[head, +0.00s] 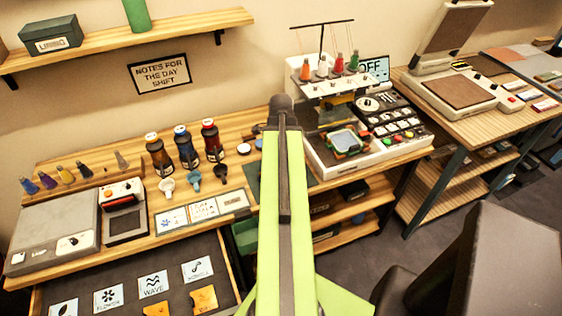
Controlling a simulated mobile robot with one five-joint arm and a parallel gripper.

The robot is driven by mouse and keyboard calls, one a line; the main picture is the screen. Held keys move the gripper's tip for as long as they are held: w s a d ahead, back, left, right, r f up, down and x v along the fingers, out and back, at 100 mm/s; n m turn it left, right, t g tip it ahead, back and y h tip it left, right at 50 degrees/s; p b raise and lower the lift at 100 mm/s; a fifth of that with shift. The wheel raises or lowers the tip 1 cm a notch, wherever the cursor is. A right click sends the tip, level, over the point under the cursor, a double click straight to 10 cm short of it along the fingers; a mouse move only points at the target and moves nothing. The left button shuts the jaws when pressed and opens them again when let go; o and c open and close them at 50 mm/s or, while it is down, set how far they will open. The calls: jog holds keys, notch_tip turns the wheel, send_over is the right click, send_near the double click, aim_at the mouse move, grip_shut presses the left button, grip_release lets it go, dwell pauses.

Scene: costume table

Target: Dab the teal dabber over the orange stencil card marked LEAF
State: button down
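A paler one (122,161) stands apart to the right. I cannot tell which is teal. An open drawer below holds white labels, one with a leaf shape (65,308) cut by the bottom edge. Orange cards lie below the WAVE label (153,284) and the scroll label (197,268); no orange card shows by the leaf label. My gripper is not visible; my green arm fills the middle.
A grey flat machine (55,236) and a small red-trimmed device (122,211) stand at the table's left. Three bottles (186,148) and several scoops stand mid-table, with white cards (203,210) in front. An embroidery machine (350,130) and a heat press (458,85) are right.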

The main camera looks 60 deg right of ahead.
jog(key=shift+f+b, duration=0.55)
jog(key=shift+b, duration=0.05)
dwell(1.4)
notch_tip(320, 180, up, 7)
jog(key=p, duration=0.7)
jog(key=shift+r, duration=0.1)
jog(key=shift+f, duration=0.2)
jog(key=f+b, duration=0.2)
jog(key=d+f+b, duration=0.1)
jog(key=b, duration=0.1)
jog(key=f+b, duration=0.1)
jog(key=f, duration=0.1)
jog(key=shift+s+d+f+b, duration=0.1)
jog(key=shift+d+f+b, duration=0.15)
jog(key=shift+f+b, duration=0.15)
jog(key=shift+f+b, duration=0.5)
jog(key=shift+b, duration=0.05)
dwell(1.0)
dwell(0.6)
